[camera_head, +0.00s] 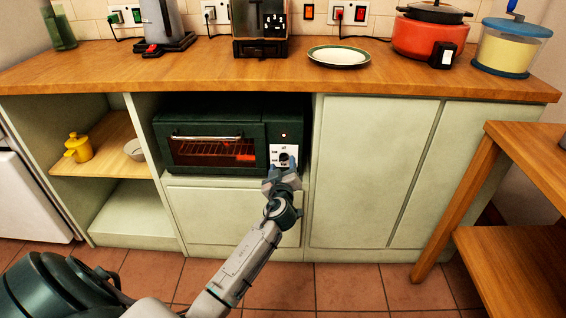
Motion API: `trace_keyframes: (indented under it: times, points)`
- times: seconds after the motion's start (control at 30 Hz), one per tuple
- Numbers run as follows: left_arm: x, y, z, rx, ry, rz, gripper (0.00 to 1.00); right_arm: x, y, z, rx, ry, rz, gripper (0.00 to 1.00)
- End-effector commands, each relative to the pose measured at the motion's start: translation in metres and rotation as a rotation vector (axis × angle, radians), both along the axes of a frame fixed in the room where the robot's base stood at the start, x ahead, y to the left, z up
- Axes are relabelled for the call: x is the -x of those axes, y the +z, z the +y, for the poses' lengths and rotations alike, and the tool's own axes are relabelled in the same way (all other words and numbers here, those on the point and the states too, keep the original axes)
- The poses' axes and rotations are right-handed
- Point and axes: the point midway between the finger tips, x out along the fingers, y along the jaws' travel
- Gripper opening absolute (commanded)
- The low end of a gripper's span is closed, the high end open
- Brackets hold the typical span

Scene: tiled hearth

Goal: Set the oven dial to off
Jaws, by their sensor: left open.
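A dark green toaster oven (212,117) sits in a niche under the counter. Its glass door is closed, and the inside glows orange behind the rack. A small light shows on the upper right of its front. A white dial plate (276,152) is on the lower right, with small dark markings that I cannot read. The dial (284,158) is dark and partly covered by my left gripper (283,168). My left gripper is open, right at the dial, its fingers pointing to it. I cannot tell whether they touch it. My right gripper is not in view.
The wooden counter (190,66) above holds a plate (339,56), a red cooker (420,38) and other appliances. Left shelves hold a yellow pot (77,148) and a white bowl (135,150). A wooden table (505,200) stands at the right. The tiled floor ahead is clear.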

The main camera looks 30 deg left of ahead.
Motion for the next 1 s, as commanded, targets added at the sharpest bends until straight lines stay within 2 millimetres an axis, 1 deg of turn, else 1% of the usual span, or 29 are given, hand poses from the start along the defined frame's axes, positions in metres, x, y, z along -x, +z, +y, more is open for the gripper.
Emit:
trace_keyframes:
  times: [0.03,0.1,0.2,0.5,0.53,0.67,0.7,0.73,0.77,1.0]
  points:
    - [-0.006,0.0,0.004,-0.002,0.0,0.001,0.53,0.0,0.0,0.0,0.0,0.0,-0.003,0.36]
    - [-0.013,0.0,0.008,-0.001,0.0,0.001,0.53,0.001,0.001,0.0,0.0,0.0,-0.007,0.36]
    - [-0.018,0.0,0.011,0.0,0.0,0.0,0.53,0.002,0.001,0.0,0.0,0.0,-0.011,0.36]
    - [-0.02,0.0,0.012,0.0,-0.001,0.001,0.53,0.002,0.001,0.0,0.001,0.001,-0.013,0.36]
    - [-0.02,0.0,0.012,0.0,-0.001,0.001,0.51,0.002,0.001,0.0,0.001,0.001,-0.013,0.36]
    - [-0.02,0.0,0.012,0.0,-0.001,0.0,0.25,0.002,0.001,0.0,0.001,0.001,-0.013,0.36]
    - [-0.02,0.0,0.012,0.0,-0.001,0.0,0.17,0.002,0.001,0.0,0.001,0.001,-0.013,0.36]
    - [-0.02,0.0,0.012,0.0,-0.001,0.0,0.12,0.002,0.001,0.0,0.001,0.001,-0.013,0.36]
    - [-0.02,0.0,0.012,0.0,-0.001,0.0,0.08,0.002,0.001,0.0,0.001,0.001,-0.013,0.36]
    - [-0.02,-0.001,0.012,-0.014,-0.001,0.01,0.08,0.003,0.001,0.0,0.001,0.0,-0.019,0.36]
